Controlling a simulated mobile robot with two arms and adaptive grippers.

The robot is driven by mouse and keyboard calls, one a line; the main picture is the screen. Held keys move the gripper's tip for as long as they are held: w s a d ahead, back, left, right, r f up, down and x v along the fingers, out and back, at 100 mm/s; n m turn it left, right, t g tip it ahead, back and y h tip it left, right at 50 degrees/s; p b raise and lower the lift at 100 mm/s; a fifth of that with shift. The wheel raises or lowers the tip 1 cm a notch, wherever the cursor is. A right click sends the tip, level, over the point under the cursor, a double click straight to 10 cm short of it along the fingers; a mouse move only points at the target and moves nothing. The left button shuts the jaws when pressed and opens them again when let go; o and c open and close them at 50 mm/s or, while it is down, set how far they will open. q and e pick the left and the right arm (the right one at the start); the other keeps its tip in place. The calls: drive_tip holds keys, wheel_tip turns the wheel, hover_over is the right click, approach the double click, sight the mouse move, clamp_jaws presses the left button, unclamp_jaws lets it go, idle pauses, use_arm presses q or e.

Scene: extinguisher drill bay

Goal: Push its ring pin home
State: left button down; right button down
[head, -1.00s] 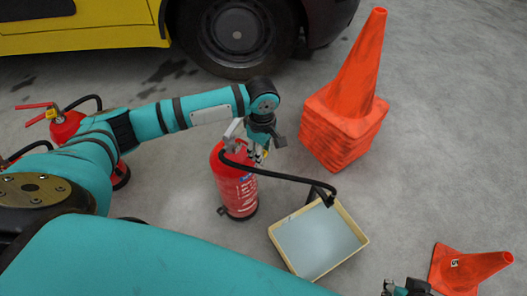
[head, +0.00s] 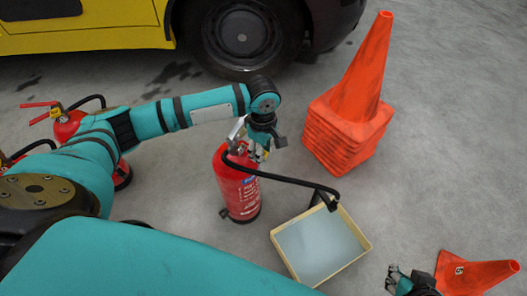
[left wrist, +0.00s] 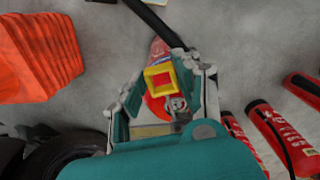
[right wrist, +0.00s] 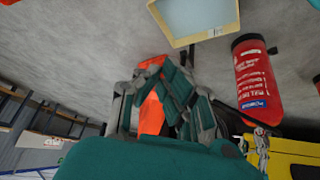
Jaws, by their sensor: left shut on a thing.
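A red fire extinguisher (head: 238,190) stands upright on the floor in the middle of the head view, its black hose reaching right. My left gripper (head: 259,153) is at its head, beside the raised grey lever. In the left wrist view, the left gripper's fingers (left wrist: 165,85) are shut on the ring pin (left wrist: 160,77), whose yellow square part faces the camera. The extinguisher's red head (left wrist: 158,106) is right behind it. How deep the pin sits is hidden. My right gripper (head: 400,279) is low at the right, apart from the extinguisher, with its fingers (right wrist: 160,105) open and empty.
A shallow tray (head: 364,240) stands right of the extinguisher. Stacked orange cones (head: 350,115) stand behind it; a tipped cone (head: 485,276) lies by my right gripper. More extinguishers (head: 68,125) stand at the left. A yellow vehicle (head: 90,32) closes the back.

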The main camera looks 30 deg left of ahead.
sight(244, 145)
use_arm(q)
drive_tip(key=shift+w+a+b, duration=0.1)
drive_tip(key=shift+a+b, duration=0.2)
drive_tip(key=shift+a, duration=0.4)
use_arm(e)
drive_tip(key=shift+w+a+r+t, duration=0.8)
drive_tip(key=shift+w+r+t, duration=0.45)
drive_tip(key=shift+w, duration=1.05)
use_arm(q)
drive_tip(key=shift+w+a, duration=0.1)
drive_tip(key=shift+a, duration=0.6)
drive_tip(key=shift+w+a+p, duration=0.1)
drive_tip(key=shift+a+p, duration=0.5)
drive_tip(key=shift+w+a+p, duration=0.15)
drive_tip(key=shift+a+p, duration=0.2)
drive_tip(key=shift+a, duration=0.25)
drive_tip(key=shift+w+a+p, duration=0.1)
drive_tip(key=shift+a+p, duration=0.2)
drive_tip(key=shift+a, duration=0.35)
use_arm(e)
drive_tip(key=s+d+f+g, duration=0.3)
drive_tip(key=s+g, duration=0.2)
drive_tip(key=s, duration=0.4)
drive_tip(key=shift+s+h, duration=0.25)
drive_tip(key=shift+h, duration=0.05)
drive_tip(key=shift+r, duration=0.1)
use_arm(q)
drive_tip(key=shift+a+r, duration=0.1)
use_arm(e)
drive_tip(key=shift+r, duration=0.15)
